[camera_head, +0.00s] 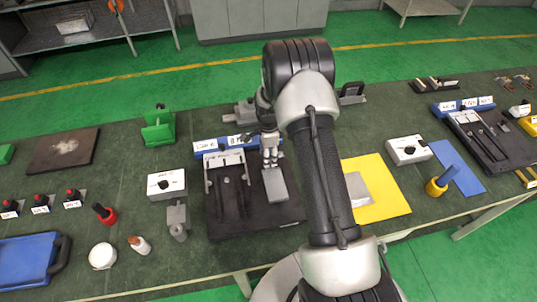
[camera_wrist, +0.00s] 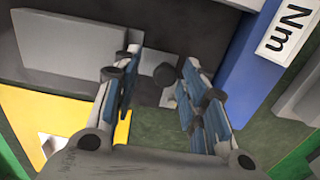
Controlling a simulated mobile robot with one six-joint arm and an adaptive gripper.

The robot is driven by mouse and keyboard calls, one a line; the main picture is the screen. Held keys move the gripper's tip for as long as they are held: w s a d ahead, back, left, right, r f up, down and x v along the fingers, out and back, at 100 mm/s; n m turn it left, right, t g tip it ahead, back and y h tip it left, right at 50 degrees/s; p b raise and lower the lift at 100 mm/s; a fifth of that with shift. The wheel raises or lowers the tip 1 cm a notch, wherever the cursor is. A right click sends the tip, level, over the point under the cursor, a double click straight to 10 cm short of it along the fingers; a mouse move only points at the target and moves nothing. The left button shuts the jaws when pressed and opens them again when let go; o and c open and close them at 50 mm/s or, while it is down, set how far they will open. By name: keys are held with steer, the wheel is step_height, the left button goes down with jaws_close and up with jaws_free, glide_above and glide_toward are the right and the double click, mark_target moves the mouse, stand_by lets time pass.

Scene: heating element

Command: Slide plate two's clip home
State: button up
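A black plate (camera_head: 250,222) with a blue labelled strip (camera_head: 208,146) along its back edge lies mid-table. A similar black plate (camera_head: 490,150) lies at the right; I cannot read which is plate two. My gripper (camera_head: 270,163) points down over the right back part of the middle plate, just behind a grey block (camera_head: 276,185). In the wrist view my gripper (camera_wrist: 162,72) is open, its fingers apart. A small dark round knob (camera_wrist: 165,74) shows between the fingertips; contact cannot be told. I cannot clearly make out the clip.
A white box (camera_head: 166,185) and a grey fixture (camera_head: 177,220) stand left of the middle plate. A yellow mat (camera_head: 385,185) lies to its right, partly behind my arm. A green bracket (camera_head: 159,127) stands behind left.

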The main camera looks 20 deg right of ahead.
step_height(320, 180, up, 12)
stand_by(0.6)
stand_by(0.4)
steer(key=s+a+r+n+t+b, duration=0.1)
steer(key=s+a+r+n, duration=0.15)
steer(key=s+r, duration=0.3)
steer(key=s+a+r+n+t+b, duration=0.1)
steer(key=s+a+r+n+b, duration=0.1)
steer(key=s+r+n, duration=0.3)
steer(key=s+a+r+n+b, duration=0.1)
steer(key=s+a+r+n, duration=0.2)
steer(key=r, duration=0.4)
steer(key=s+a+n+t+b, duration=0.2)
steer(key=s+n, duration=0.7)
steer(key=s, duration=0.8)
steer(key=shift+s+a+f+n+t+b, duration=0.35)
steer(key=shift+a+b, duration=0.1)
steer(key=shift+a, duration=0.35)
